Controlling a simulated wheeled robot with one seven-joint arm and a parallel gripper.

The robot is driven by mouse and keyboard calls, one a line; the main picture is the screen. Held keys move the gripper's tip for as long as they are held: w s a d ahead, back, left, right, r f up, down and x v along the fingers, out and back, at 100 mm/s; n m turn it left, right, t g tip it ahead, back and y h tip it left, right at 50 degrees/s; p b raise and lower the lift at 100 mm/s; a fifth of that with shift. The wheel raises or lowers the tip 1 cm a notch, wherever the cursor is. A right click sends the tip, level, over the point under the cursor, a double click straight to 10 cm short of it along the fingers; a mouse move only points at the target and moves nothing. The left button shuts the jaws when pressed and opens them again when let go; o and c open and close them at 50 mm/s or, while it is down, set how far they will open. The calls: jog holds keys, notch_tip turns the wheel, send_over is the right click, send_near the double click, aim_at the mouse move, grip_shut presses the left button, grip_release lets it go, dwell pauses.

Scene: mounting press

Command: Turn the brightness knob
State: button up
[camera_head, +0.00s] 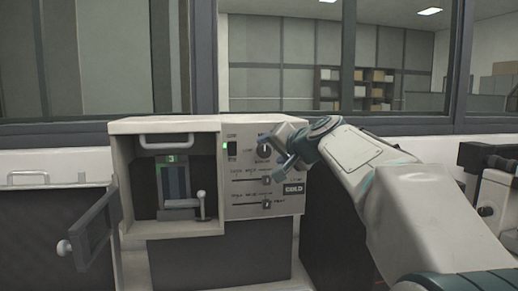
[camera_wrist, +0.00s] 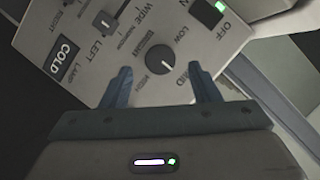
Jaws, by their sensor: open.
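The brightness knob (camera_head: 264,151) is a dark round dial on the upper part of the press's light control panel (camera_head: 240,184). In the wrist view the knob (camera_wrist: 159,59) carries a white pointer line, with LOW, MID and HIGH printed around it. The line slants toward the lower right, between the HIGH and MID labels. My gripper (camera_wrist: 161,70) is open, its two blue-grey fingertips one on each side of the knob, with gaps visible. Whether the fingertips reach the knob's depth is unclear. In the head view my gripper (camera_head: 284,148) is at the panel beside the knob.
A green-lit power switch (camera_head: 231,149) sits left of the knob. Two sliders, the upper (camera_head: 266,180) and lower (camera_head: 266,204), and a COLD lamp label (camera_head: 293,188) lie below. The press chamber's open door (camera_head: 95,230) juts out at left. A microscope (camera_head: 490,190) stands at right.

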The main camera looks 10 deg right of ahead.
aim_at(266, 152)
jog(key=shift+x, duration=1.5)
jog(key=c, duration=1)
jog(key=shift+f, duration=0.1)
